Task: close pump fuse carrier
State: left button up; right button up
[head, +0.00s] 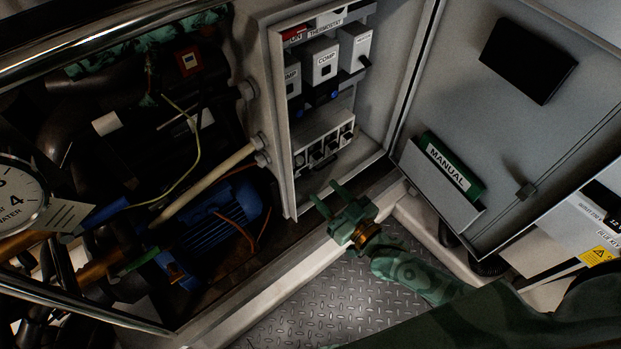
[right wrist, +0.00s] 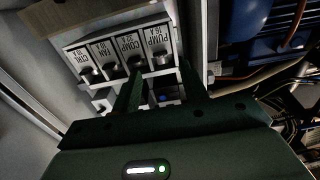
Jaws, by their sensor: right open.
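In the right wrist view the pump fuse carrier (right wrist: 157,42), labelled PUMP 16A, is at the right end of a row of white fuse carriers, with a dark round knob below its label. Whether it is tilted out is not clear. In the head view the fuse block (head: 323,140) sits low in the open electrical box; its labels are too small to read. My right gripper (head: 328,196) is open and empty, in front of and below the block. Its fingers (right wrist: 160,88) reach toward the pump end in the wrist view, apparently without holding anything. My left gripper is not in view.
COMP (right wrist: 127,48), FAN (right wrist: 106,54) and CTRL (right wrist: 84,62) carriers stand beside the pump one. Contactors (head: 320,62) sit above the block. The open door (head: 540,130) with a manual pocket is right. A blue motor (head: 210,232) and pipes are left.

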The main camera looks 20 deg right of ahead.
aim_at(307, 174)
jog(key=b+x, duration=0.1)
jog(key=x, duration=0.5)
jog(key=shift+w, duration=0.15)
jog(key=shift+r, duration=0.1)
grip_shut()
